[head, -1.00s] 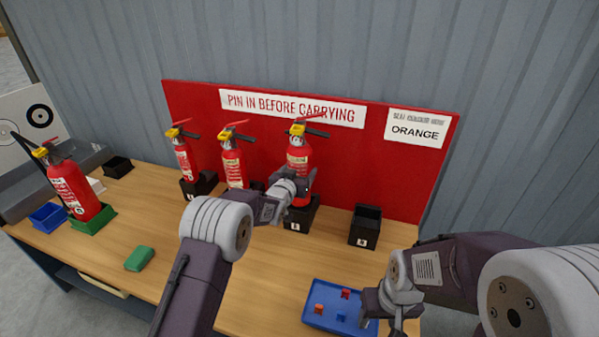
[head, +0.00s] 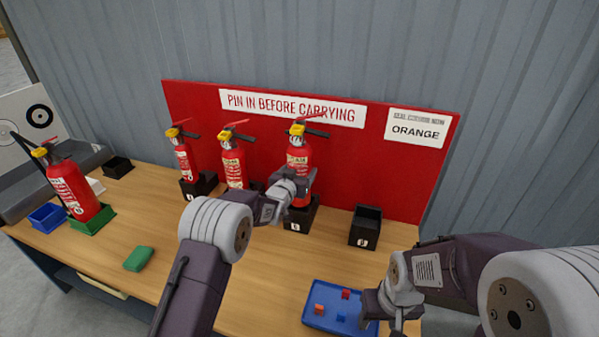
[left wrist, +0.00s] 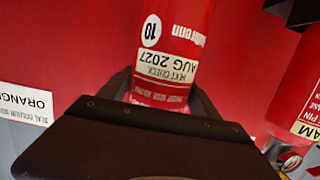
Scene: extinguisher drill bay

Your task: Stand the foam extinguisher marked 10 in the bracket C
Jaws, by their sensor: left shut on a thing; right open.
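The extinguisher marked 10 (head: 298,155) is red with a yellow part at its neck. It stands upright at the third black bracket (head: 300,217) from the left; my gripper partly hides its lower body. In the left wrist view its label (left wrist: 168,58) shows upside down, with the 10 and AUG 2027. My left gripper (head: 308,186) is shut on its lower body, and the dark fingers flank it in the left wrist view (left wrist: 160,95). The bracket's small white letter is too small to read surely. My right gripper (head: 393,318) is open and empty by the blue tray.
An empty black bracket (head: 366,228) stands to the right. Two more extinguishers (head: 184,158) (head: 232,162) stand to the left. Another (head: 70,185) stands in a green holder (head: 95,222). A blue tray (head: 325,318) holds small blocks. A red board (head: 400,180) rises behind.

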